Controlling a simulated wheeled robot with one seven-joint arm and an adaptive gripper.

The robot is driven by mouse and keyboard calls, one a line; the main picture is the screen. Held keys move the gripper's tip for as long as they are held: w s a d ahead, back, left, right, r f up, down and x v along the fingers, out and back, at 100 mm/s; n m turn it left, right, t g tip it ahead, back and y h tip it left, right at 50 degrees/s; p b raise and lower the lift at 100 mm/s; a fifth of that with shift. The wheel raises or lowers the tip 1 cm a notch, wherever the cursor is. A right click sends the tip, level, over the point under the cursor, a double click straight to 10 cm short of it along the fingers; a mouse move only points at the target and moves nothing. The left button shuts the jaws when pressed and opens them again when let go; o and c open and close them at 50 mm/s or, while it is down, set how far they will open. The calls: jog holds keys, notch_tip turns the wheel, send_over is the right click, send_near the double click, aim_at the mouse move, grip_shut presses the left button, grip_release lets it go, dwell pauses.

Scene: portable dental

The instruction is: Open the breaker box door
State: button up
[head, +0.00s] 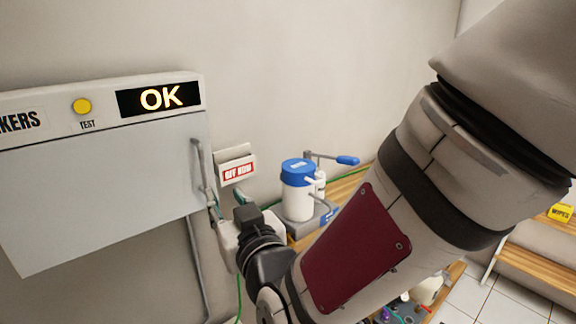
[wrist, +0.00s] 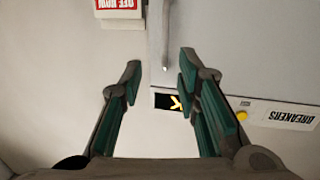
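The breaker box door (head: 100,180) is a large pale grey panel at the left of the head view, and it looks shut. Above it is a header (head: 58,118) with a lit OK display and a yellow test button. A slim vertical handle (head: 198,165) stands at the door's right edge; it also shows at the top of the wrist view (wrist: 165,35). My gripper (wrist: 160,68) is open and empty, its green-padded fingers apart on either side of the handle's end in that view. I cannot tell their depth from the handle. In the head view, my wrist partly hides the fingers.
A small white box with a red-lettered OFF NOW sign (head: 237,170) is on the wall just right of the handle. A grey pipe (head: 201,270) runs down below the door.

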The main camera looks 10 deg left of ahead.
aim_at(203, 169)
jog(key=x, duration=0.9)
jog(key=p+x, duration=0.1)
jog(key=x, duration=0.3)
jog(key=shift+a+r, duration=0.35)
jog(key=shift+a, duration=0.3)
grip_shut()
